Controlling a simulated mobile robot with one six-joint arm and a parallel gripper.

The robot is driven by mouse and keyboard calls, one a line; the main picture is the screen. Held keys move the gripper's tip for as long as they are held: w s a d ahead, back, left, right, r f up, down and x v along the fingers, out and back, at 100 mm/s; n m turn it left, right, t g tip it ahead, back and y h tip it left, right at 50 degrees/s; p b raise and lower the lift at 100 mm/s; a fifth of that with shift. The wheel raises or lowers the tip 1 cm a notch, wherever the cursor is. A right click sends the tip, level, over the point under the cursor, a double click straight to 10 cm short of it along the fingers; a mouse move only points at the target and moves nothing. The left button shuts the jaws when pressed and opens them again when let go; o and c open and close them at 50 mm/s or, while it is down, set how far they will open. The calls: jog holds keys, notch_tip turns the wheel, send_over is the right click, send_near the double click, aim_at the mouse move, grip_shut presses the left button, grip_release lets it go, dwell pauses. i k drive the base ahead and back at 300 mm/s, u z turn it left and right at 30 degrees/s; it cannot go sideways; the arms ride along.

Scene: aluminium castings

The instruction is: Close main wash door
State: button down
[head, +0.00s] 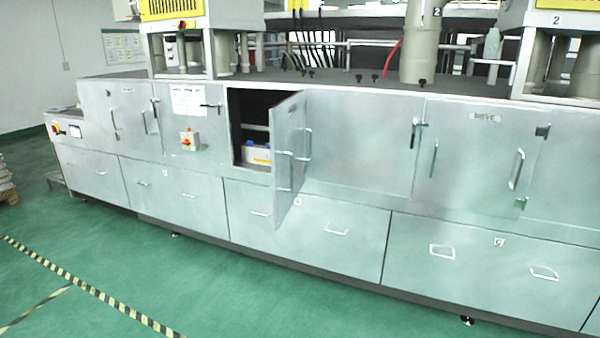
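A long washing machine with pale metal panels runs across the head view. One door (289,150) in its upper row stands open, swung out toward me, with a handle on its face. I take it to be the main wash door, though no readable label shows on it. Left of the door is the dark opening (248,110), with a white and blue item (257,154) low inside. The other doors in the upper row look shut. My gripper is not in view.
Green floor (210,290) in front of the machine is clear, with yellow and black tape (90,285) at the left. A red and yellow switch (187,140) sits left of the opening. Handles stick out from the lower panels (300,226). A pallet stack (6,180) stands at the far left.

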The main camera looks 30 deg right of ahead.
aim_at(287, 118)
jog(key=i, duration=0.85)
jog(key=u, duration=0.05)
